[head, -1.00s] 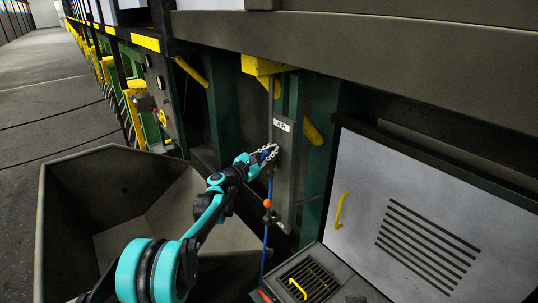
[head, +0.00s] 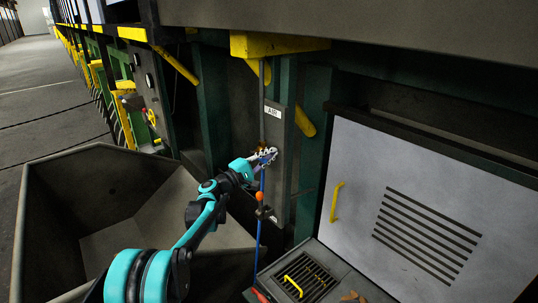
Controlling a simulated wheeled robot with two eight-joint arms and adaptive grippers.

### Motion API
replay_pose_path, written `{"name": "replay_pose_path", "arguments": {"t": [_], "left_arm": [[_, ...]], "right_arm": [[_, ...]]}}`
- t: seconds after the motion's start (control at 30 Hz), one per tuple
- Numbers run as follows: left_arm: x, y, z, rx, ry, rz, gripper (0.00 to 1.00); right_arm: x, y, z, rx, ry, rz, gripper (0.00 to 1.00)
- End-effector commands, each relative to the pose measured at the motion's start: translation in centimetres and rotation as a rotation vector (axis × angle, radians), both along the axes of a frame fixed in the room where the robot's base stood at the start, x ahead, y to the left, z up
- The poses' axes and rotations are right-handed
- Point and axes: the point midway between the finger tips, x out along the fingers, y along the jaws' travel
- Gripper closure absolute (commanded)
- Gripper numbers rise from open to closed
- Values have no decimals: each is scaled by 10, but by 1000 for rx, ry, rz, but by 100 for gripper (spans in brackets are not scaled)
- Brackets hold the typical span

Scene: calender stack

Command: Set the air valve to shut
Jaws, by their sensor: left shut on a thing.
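The air valve (head: 261,147) sits on a grey upright panel below a white label (head: 272,111) reading AIR. Only a small brownish part of it shows, as my gripper covers most of it. My left gripper (head: 265,157) reaches in from the lower left and is shut on the valve's handle, with a bit of blue showing between its pale fingers. The exact angle of the handle cannot be told. My right gripper is not in view.
A large grey open hopper (head: 45,195) stands to the left under my arm. A white vented cabinet (head: 350,230) with a yellow handle (head: 336,202) is at the right. A yellow beam (head: 275,44) and dark overhang are above.

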Motion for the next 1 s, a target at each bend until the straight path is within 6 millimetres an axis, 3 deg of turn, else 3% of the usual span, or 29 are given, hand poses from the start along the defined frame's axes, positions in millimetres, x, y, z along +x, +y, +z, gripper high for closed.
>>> {"name": "replay_pose_path", "arguments": {"t": [0.33, 0.87, 0.9, 0.97, 1.0], "left_arm": [[-2, -1, -10, 82, -111, -1, 100], [-2, -2, -12, 98, -131, -3, 100], [-2, -2, -12, 98, -131, -3, 85], [-2, -2, -12, 98, -131, -3, 69], [-2, -2, -12, 97, -131, -3, 68]], "right_arm": [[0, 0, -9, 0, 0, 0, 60], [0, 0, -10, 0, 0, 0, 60], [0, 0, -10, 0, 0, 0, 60], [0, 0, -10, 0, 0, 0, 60], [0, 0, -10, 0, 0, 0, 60]]}}
